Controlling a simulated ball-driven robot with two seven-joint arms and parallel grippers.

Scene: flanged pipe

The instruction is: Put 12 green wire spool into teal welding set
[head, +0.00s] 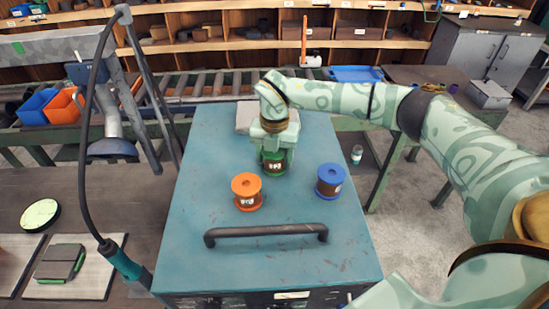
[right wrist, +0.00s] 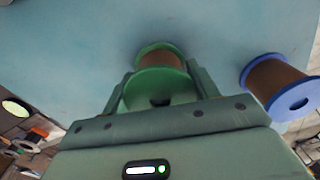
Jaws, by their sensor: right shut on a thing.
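The green wire spool (head: 273,168) is at the right gripper on the blue-teal top, behind an orange spool (head: 247,192) and a blue spool (head: 330,181). My right gripper (head: 274,152) comes down from above and is shut on the green spool, hiding its upper part. In the right wrist view the green spool (right wrist: 158,84) sits between the two fingers, brown winding between green flanges. I cannot tell whether it touches the top or hangs just above. The teal cabinet (head: 225,160) with a dark handle bar bears the spools; I see nothing else that is clearly a welding set. My left gripper is not in view.
The blue spool also shows in the right wrist view (right wrist: 280,86), right of the gripper. A pale flat object (head: 250,117) lies behind my gripper. A dark handle bar (head: 266,234) crosses the front. A black cable (head: 87,130) hangs at left. The cabinet's left side is clear.

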